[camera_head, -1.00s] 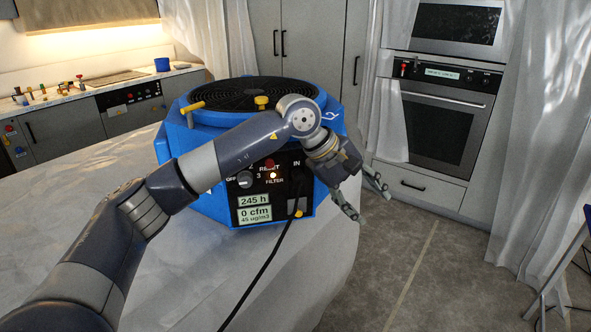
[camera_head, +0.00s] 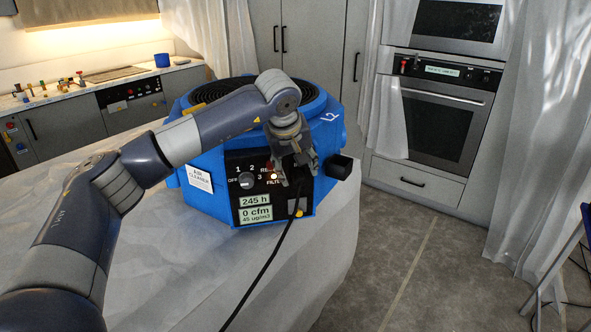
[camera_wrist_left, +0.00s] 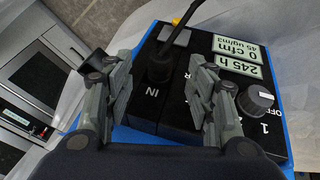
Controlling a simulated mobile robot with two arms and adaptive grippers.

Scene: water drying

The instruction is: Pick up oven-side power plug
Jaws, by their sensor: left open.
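My left gripper (camera_head: 297,178) is in front of the air cleaner's black control panel and is open. In the left wrist view its two fingers (camera_wrist_left: 160,80) stand apart on either side of a black plug-like connector (camera_wrist_left: 160,66) with a thick black cord, near the "IN" label. Whether the fingers touch it, I cannot tell. In the head view the gripper hides this connector, and the black cord (camera_head: 262,270) hangs down over the sheet. A black block (camera_head: 340,166) sticks out at the oven side of the air cleaner; it also shows in the left wrist view (camera_wrist_left: 92,62).
The blue air cleaner (camera_head: 205,205) stands on a sheet-covered table (camera_head: 160,290). Its knob (camera_head: 245,181) is beside the gripper. The oven (camera_head: 440,130) is at the back right. Open floor (camera_head: 430,270) lies right of the table.

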